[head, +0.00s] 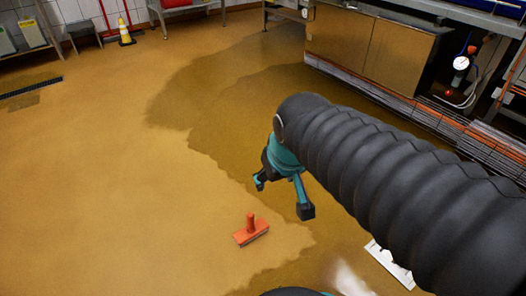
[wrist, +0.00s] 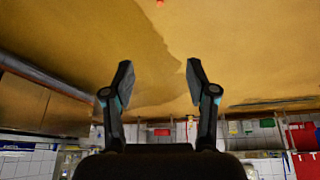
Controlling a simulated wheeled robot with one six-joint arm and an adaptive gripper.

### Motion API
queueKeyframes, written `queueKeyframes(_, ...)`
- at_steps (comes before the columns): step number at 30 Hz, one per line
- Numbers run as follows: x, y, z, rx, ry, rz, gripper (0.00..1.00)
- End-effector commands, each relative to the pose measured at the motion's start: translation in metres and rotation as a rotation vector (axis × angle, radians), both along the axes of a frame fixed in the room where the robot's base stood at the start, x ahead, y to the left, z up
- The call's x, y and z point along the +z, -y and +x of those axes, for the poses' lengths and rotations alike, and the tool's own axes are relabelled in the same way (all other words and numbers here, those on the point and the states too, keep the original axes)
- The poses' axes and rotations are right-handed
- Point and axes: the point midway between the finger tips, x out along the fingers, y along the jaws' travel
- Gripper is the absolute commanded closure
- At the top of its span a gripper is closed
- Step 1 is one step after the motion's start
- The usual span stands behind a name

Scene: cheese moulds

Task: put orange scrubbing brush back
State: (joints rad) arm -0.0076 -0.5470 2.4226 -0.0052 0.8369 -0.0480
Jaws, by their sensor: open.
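The orange scrubbing brush (head: 251,231) lies on the floor with its block down and a short stub or handle pointing up. It sits at the edge of a darker, wet-looking patch. My gripper (head: 282,196) is open and empty, up and to the right of the brush in the head view, with a gap between them. In the wrist view my two fingers (wrist: 159,68) are spread apart with nothing between them. A small orange-red bit at the top edge of that view (wrist: 160,3) may be the brush.
A white flat object (head: 391,265) lies on the floor at the lower right, partly behind my arm. A steel bench with cabinets (head: 368,45) stands at the upper right. A yellow cone (head: 125,33) stands by the back wall. The floor on the left is open.

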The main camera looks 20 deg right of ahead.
Motion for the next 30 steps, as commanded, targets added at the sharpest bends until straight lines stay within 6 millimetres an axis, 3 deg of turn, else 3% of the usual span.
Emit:
queueKeyframes(3,0.007,0.000,-0.028,-0.025,0.036,0.013,0.43)
queueKeyframes(9,0.010,0.002,-0.051,-0.049,0.060,0.024,0.43)
queueKeyframes(25,0.010,0.001,-0.053,-0.053,0.062,0.027,0.43)
queueKeyframes(27,0.010,0.001,-0.053,-0.052,0.062,0.026,0.58)
queueKeyframes(30,0.010,0.001,-0.053,-0.052,0.062,0.026,0.58)
